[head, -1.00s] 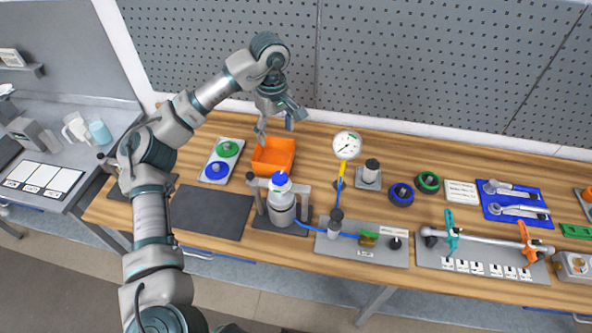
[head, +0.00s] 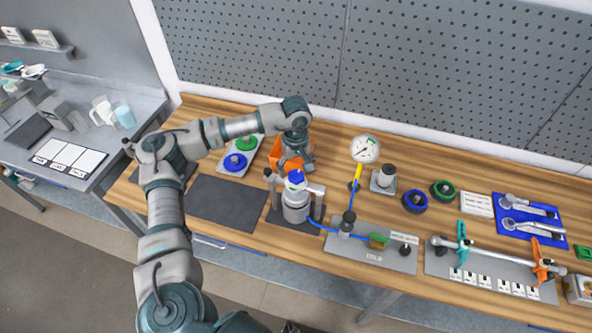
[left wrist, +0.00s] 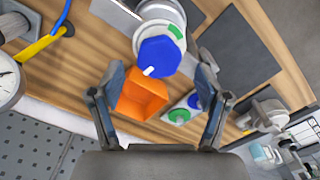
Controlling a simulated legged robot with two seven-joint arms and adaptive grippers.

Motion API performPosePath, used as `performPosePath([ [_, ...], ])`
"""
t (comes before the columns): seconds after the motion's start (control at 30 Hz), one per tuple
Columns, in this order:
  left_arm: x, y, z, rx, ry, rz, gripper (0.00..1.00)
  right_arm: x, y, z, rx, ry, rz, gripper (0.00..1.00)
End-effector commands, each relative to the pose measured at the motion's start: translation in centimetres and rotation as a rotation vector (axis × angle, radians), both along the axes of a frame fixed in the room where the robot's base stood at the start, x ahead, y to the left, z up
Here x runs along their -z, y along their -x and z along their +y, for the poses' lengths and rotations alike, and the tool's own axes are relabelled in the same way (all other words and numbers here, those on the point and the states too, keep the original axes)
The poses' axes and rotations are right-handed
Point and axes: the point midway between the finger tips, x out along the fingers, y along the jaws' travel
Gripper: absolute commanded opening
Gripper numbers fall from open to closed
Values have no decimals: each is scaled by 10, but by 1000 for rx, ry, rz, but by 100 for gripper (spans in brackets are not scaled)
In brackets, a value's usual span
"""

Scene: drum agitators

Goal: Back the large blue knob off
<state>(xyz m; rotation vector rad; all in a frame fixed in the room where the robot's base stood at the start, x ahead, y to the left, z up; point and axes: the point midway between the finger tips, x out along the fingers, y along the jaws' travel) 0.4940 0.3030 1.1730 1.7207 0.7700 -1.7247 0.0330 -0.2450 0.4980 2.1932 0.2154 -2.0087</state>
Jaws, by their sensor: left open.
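The large blue knob (head: 296,177) sits on top of the white and grey drum vessel (head: 296,205), which stands in a clamp-like stand on the bench. In the left wrist view the blue knob (left wrist: 158,56) shows a white pointer and sits above a green mark on the vessel (left wrist: 165,14). My left gripper (head: 293,164) is just behind and above the knob in the head view. In the left wrist view its fingers (left wrist: 162,82) are spread wide and empty, with the knob ahead between and beyond the tips, apart from them. My right gripper is not in view.
An orange bin (left wrist: 140,95) lies behind the vessel. A plate (head: 230,168) with a smaller blue and a green knob is to its left. A dark mat (head: 225,200) is clear. A gauge (head: 365,149) and blue hose stand right of the vessel.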

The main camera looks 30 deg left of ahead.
Motion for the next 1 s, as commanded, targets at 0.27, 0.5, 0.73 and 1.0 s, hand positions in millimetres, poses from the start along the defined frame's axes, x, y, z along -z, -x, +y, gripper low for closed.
performPosePath([
  [0.27, 24, -1, -1, -1, -1, -1, 76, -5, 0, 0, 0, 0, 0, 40],
  [0.5, 25, 0, -1, -1, -1, -1, 76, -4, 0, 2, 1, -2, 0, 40],
  [0.73, 25, -1, 0, -1, 1, -1, 24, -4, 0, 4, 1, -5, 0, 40],
  [1.0, 26, -1, 0, -12, 1, -1, 16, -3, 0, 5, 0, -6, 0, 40],
])
